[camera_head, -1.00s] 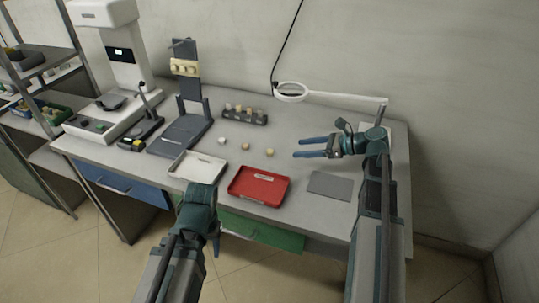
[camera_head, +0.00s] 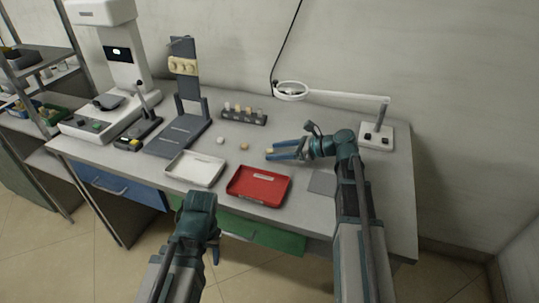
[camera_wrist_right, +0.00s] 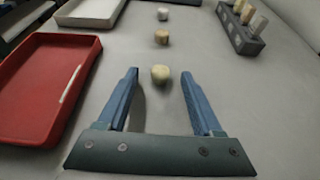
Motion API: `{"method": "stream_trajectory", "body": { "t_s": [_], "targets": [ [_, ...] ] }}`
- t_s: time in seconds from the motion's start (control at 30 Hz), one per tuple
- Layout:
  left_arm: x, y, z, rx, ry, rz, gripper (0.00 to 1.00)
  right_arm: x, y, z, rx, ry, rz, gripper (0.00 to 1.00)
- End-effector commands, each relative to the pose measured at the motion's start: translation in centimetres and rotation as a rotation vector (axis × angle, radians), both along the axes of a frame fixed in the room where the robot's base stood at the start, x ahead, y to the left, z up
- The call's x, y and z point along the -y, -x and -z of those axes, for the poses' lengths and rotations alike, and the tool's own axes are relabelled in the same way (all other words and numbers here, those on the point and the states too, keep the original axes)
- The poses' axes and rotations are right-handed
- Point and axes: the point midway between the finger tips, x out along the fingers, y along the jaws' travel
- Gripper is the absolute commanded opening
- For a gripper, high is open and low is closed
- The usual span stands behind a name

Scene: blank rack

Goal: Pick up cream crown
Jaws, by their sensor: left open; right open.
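The cream crown is a small pale yellow block (camera_wrist_right: 160,74) on the grey table. In the right wrist view it sits just beyond and between the open fingertips of my right gripper (camera_wrist_right: 158,75), apart from both. In the head view my right gripper (camera_head: 270,153) reaches left, low over the table, with the crown partly hidden at its tips. A tan crown (camera_head: 244,147) and a white crown (camera_head: 220,140) lie in a line further left; they also show in the right wrist view. My left gripper (camera_head: 215,252) hangs in front of the table, open and empty.
A red tray (camera_head: 258,187) and a white tray (camera_head: 194,169) lie along the front. A dark rack (camera_head: 243,117) with several blanks stands behind the crowns. A grey mat (camera_head: 322,182), a magnifier lamp (camera_head: 291,90) and a dark stand (camera_head: 187,80) are also on the table.

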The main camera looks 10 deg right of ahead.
Motion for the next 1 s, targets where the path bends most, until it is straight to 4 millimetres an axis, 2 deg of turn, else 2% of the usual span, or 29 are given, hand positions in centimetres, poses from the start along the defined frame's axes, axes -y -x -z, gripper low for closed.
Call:
{"method": "stream_trajectory", "body": {
  "t_s": [0.2, 0.23, 0.5, 0.6, 1.0],
  "targets": [
    [0.0, 0.0, 0.04, 0.0, 0.0, 0.0, 0.5, -0.13, -0.13, 0.04, 0.0, 0.0, 0.002, 0.68],
    [0.01, 0.0, 0.04, 0.0, 0.0, 0.0, 0.5, -0.12, -0.13, 0.04, 0.0, 0.0, 0.002, 0.64],
    [0.01, 0.0, 0.04, 0.0, 0.0, 0.0, 0.5, -0.12, -0.11, 0.03, 0.0, 0.0, 0.001, 0.15],
    [0.01, 0.0, 0.04, 0.0, 0.0, 0.0, 0.5, -0.11, -0.12, 0.03, 0.0, 0.0, 0.001, 0.0],
    [0.01, 0.0, 0.04, 0.0, 0.0, 0.0, 0.5, -0.11, -0.11, 0.03, 0.0, 0.0, 0.001, 0.0]
  ]
}}
